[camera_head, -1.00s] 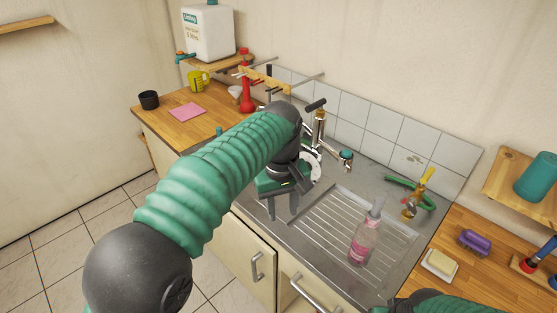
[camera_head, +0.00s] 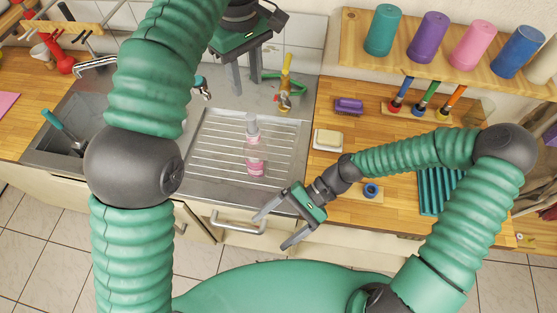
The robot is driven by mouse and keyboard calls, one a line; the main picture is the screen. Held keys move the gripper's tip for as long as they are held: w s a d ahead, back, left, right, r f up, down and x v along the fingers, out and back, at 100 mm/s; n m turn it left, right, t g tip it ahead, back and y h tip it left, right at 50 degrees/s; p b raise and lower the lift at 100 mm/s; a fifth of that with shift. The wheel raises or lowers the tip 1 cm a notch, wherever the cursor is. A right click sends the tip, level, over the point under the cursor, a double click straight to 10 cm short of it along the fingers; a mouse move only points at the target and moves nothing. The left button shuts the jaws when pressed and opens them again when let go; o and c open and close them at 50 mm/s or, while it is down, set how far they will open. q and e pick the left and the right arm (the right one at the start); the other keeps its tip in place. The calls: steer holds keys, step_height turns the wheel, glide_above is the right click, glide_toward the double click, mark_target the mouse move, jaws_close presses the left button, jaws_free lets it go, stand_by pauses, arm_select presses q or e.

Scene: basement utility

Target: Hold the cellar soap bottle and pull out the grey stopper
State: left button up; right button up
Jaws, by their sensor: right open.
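The soap bottle (camera_head: 256,157), clear with pink contents and a pink label, stands upright on the ribbed steel drainboard (camera_head: 210,165). A grey stopper (camera_head: 252,124) sits in its top. My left gripper (camera_head: 248,87) is open and empty, fingers pointing down, above and behind the bottle in the picture. My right gripper (camera_head: 270,232) is open and empty, low in front of the counter edge, to the lower right of the bottle. Neither gripper touches the bottle.
A yellow-handled tap with green hose (camera_head: 286,85) stands behind the drainboard. A soap bar on a dish (camera_head: 328,139) and a purple brush (camera_head: 349,105) lie to the right. A shelf holds coloured cups (camera_head: 428,37). The sink (camera_head: 75,125) is at left.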

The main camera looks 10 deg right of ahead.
mark_target(256, 156)
steer(key=w+d+r+m+t+y, duration=0.2)
steer(key=w+r+m+t+y, duration=0.4)
steer(key=w+r, duration=0.45)
steer(key=w+f+m+t, duration=0.2)
steer(key=f+m, duration=0.1)
steer(key=w+f+m+t+h, duration=0.1)
steer(key=w+f+m+t, duration=0.2)
steer(key=m, duration=0.1)
steer(key=w+d+f+m+t, duration=0.1)
steer(key=w+f+m+t, duration=0.1)
steer(key=w+f+m, duration=0.1)
steer(key=shift+w+f+m, duration=0.1)
steer(key=shift+f+m, duration=0.5)
steer(key=shift+m, duration=0.1)
steer(key=x, duration=0.5)
steer(key=shift+w+a, duration=0.2)
steer(key=shift+w, duration=0.15)
steer(key=shift+w+a+f, duration=0.1)
steer(key=shift+w+a, duration=0.15)
steer(key=shift+a, duration=0.25)
arm_select(q)
steer(key=shift+s+a+r, duration=0.1)
steer(key=shift+s+r, duration=0.05)
steer(key=shift+s, duration=0.1)
arm_select(e)
steer(key=shift+a, duration=0.1)
steer(key=c, duration=1)
steer(key=shift+s, duration=0.1)
steer(key=c, duration=0.5)
